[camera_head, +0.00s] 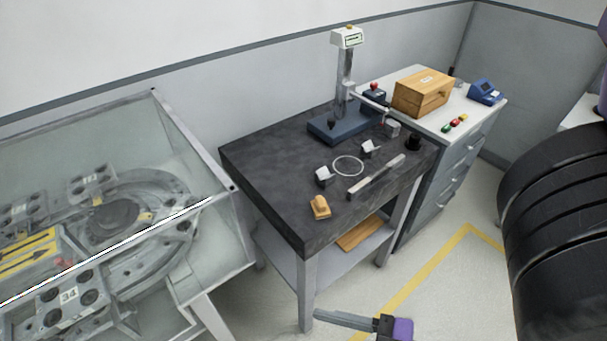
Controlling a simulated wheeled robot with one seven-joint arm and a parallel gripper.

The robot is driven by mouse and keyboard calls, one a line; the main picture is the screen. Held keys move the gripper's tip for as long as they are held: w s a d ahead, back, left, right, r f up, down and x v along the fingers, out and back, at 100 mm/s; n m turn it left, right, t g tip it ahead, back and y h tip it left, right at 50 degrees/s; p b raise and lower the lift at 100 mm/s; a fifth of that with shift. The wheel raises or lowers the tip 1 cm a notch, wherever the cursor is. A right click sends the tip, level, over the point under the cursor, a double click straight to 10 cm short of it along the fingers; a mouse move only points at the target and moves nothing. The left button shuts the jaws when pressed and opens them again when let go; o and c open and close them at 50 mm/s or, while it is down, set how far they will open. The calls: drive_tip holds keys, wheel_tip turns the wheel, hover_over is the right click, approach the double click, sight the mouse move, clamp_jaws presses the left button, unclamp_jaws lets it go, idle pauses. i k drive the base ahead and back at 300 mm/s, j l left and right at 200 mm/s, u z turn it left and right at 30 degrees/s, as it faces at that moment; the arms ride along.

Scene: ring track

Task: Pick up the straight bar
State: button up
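My gripper (345,319) shows only in part at the bottom of the view, as a grey finger-like piece with a black and purple body. It is low in the picture, in front of the table and apart from the bar. Its opening cannot be made out, and nothing is seen held in it.
A gauge stand (345,75) rises behind. A glass-covered case (110,230) stands left, a drawer cabinet (450,165) right. Floor in front is clear.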

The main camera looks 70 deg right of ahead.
sight(354, 192)
drive_tip(key=z, duration=1.7)
drive_tip(key=k+l+u, duration=0.1)
drive_tip(key=u, duration=0.25)
drive_tip(key=k+l+u, duration=0.1)
drive_tip(key=u, duration=0.3)
drive_tip(key=k+u, duration=0.35)
drive_tip(key=i, duration=0.1)
